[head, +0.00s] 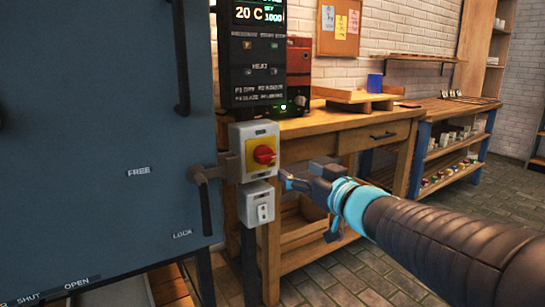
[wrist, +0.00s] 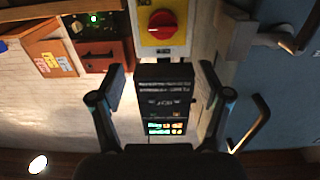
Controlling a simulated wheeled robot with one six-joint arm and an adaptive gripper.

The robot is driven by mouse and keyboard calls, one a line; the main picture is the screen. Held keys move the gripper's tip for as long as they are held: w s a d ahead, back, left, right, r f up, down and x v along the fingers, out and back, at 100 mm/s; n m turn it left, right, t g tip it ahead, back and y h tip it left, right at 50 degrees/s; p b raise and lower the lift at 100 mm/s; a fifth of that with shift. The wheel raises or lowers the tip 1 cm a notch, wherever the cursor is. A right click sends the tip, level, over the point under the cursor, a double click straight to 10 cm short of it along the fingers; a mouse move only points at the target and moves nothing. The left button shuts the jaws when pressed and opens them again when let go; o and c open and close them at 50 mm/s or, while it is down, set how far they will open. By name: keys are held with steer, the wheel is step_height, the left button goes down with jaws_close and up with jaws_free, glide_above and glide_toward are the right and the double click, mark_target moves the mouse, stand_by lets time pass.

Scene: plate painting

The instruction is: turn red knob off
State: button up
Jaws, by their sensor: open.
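The red knob (head: 264,154) sits on a yellow plate on a grey switch box (head: 240,136), beside the blue kiln-like cabinet. In the wrist view the red knob (wrist: 162,25) shows at the top centre, on its yellow plate. My gripper (head: 284,180) is to the right of the box and a little lower than the knob, apart from it. In the wrist view my gripper (wrist: 160,80) has its two fingers spread wide with nothing between them. The knob lies beyond the fingertips.
A lower grey box with a white switch (head: 263,212) hangs under the knob box. A door handle (head: 205,200) stands close at its left, on the blue cabinet (head: 110,130). A black control panel (head: 253,60) is above. A wooden workbench (head: 345,124) stands behind.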

mark_target(268, 156)
steer(key=b+x, duration=0.1)
steer(key=x, duration=1.3)
steer(key=shift+s+a, duration=0.15)
steer(key=c, duration=1.1)
